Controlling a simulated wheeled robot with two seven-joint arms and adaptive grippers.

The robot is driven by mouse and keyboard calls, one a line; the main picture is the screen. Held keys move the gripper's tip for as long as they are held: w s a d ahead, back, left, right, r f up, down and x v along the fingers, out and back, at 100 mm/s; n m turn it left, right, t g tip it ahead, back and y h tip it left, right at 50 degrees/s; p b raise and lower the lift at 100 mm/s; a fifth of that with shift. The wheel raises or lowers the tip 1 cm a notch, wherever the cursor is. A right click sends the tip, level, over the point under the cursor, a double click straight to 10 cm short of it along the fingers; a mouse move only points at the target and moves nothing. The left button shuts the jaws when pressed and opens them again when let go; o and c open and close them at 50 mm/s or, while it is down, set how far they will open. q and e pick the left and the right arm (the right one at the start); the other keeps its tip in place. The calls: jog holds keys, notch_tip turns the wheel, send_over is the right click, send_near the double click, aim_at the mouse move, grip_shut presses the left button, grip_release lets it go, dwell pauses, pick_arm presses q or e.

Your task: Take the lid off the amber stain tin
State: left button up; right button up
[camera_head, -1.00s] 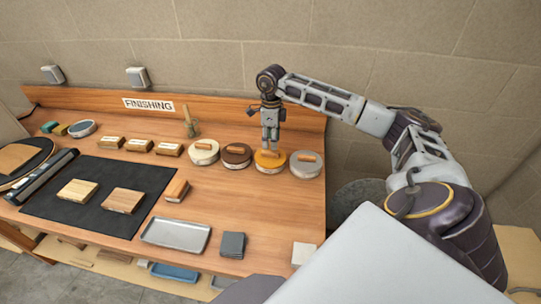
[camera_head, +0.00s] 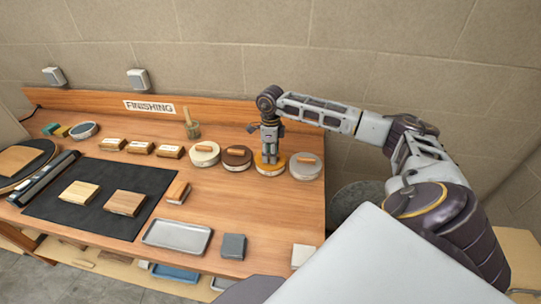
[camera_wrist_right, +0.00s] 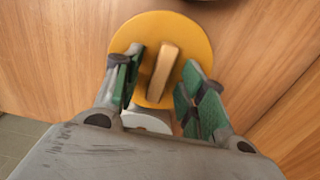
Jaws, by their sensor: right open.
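The amber stain tin (camera_head: 271,172) stands in the row of tins at the right of the bench in the head view. Its amber lid (camera_head: 284,162) is on it. In the right wrist view the round amber lid (camera_wrist_right: 195,42) has a wooden bar handle (camera_wrist_right: 163,70). My right gripper (camera_head: 269,160) is directly over the lid. In the wrist view its green-padded fingers (camera_wrist_right: 155,88) are open, one on each side of the handle, with gaps between. My left gripper is not in view.
A brown-lidded tin (camera_head: 237,158) stands close on the left and a grey-lidded tin (camera_head: 304,166) close on the right. A cream-lidded tin (camera_head: 205,153) is further left. A metal tray (camera_head: 178,236) lies in front, with bare bench between.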

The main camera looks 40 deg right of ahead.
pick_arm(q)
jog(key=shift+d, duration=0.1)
pick_arm(e)
grip_shut()
jog(key=shift+r, duration=0.15)
notch_tip(320, 180, up, 8)
jog(key=shift+r+b, duration=0.1)
jog(key=shift+b, duration=0.4)
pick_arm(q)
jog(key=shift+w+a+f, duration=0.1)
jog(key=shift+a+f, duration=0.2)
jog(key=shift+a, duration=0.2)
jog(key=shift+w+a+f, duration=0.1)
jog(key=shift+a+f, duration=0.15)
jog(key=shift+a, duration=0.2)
pick_arm(e)
jog(key=shift+r, duration=0.8)
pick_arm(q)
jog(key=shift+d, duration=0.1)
